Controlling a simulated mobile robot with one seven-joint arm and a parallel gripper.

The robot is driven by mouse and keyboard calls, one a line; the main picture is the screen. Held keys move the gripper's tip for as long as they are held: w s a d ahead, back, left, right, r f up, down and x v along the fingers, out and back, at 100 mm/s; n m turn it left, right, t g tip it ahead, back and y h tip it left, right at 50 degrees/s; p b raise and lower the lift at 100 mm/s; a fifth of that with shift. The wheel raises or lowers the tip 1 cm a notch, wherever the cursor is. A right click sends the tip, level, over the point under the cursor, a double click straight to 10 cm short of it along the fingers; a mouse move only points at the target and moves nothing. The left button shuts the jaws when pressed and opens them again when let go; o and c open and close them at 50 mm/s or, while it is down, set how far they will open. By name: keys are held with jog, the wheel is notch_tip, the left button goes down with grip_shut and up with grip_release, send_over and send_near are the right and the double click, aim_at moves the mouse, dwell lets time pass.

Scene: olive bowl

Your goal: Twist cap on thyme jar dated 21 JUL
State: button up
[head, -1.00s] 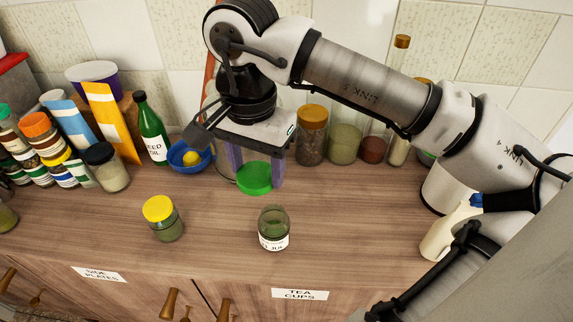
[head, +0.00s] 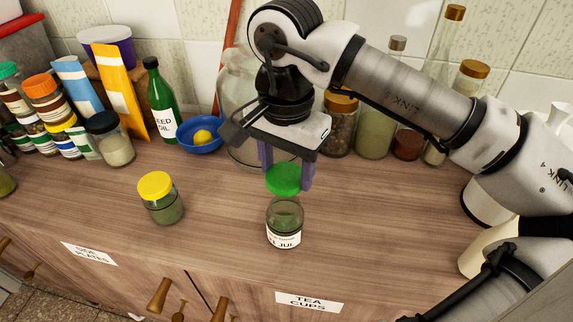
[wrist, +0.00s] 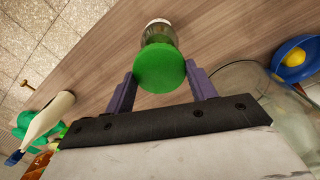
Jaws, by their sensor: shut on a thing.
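An open glass jar (head: 285,216) with green contents and a white label ending in "JUL" stands upright on the wooden counter; the rest of its label is hard to read. It also shows in the wrist view (wrist: 158,33), partly behind the cap. My gripper (head: 286,180) is shut on a green cap (head: 284,179), held level between its two purple fingers. The cap appears just above the jar's mouth in the head view; whether it touches the rim I cannot tell. In the wrist view the green cap (wrist: 160,68) sits between the fingertips.
A yellow-capped jar (head: 160,198) stands to the left. A blue bowl with a lemon (head: 202,137), a green bottle (head: 160,105) and a large glass jar (head: 240,100) stand behind. A white bottle (head: 485,250) stands at right. The counter front is clear.

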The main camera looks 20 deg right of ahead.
jog(key=shift+f+b, duration=0.15)
jog(key=shift+b, duration=0.15)
notch_tip(320, 180, down, 5)
jog(key=b, duration=0.5)
jog(key=shift+f+b, duration=0.2)
jog(key=shift+b, duration=0.55)
dwell(1.5)
jog(key=shift+f+b, duration=0.6)
jog(key=shift+b, duration=0.05)
dwell(0.6)
jog(key=shift+f+m+b, duration=0.1)
jog(key=shift+m+b, duration=0.25)
jog(key=shift+m, duration=0.35)
jog(key=m, duration=0.3)
jog(key=shift+s+b, duration=0.1)
jog(key=shift+b, duration=0.3)
